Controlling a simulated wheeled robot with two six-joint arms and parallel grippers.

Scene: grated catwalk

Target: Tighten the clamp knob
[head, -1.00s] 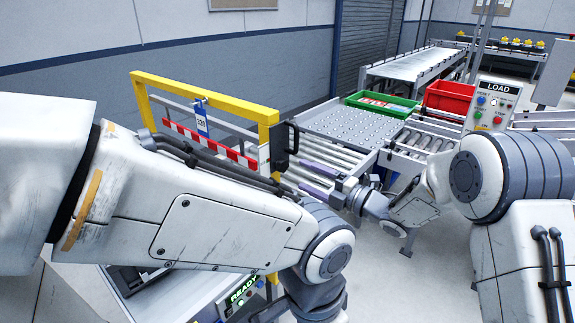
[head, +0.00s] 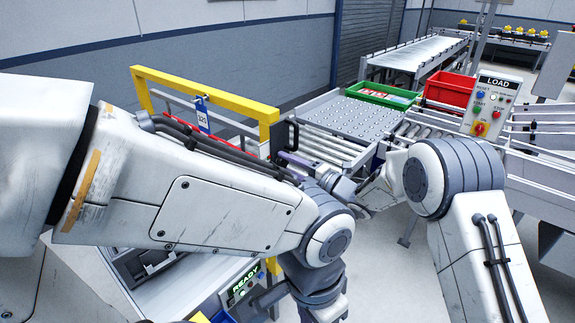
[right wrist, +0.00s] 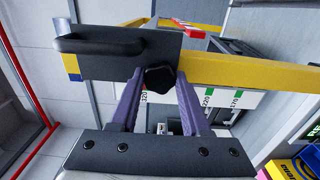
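The black clamp knob (right wrist: 159,80) shows in the right wrist view, below a dark plate (right wrist: 110,55) with a black handle (right wrist: 98,41). My right gripper (right wrist: 159,76) has its two purple fingers apart, one on each side of the knob; whether they touch it I cannot tell. In the head view my right gripper (head: 285,157) reaches in from the right to the handle (head: 291,134) at the end of the yellow frame (head: 205,92). The knob is hidden there. My left arm crosses the foreground, and its gripper is out of view.
A yellow bar (right wrist: 250,74) and a white scale strip (right wrist: 220,103) lie beside the knob. A roller conveyor (head: 325,146), green tray (head: 384,95), red bin (head: 450,90) and LOAD panel (head: 490,103) stand beyond. A READY box (head: 242,284) sits below my left arm.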

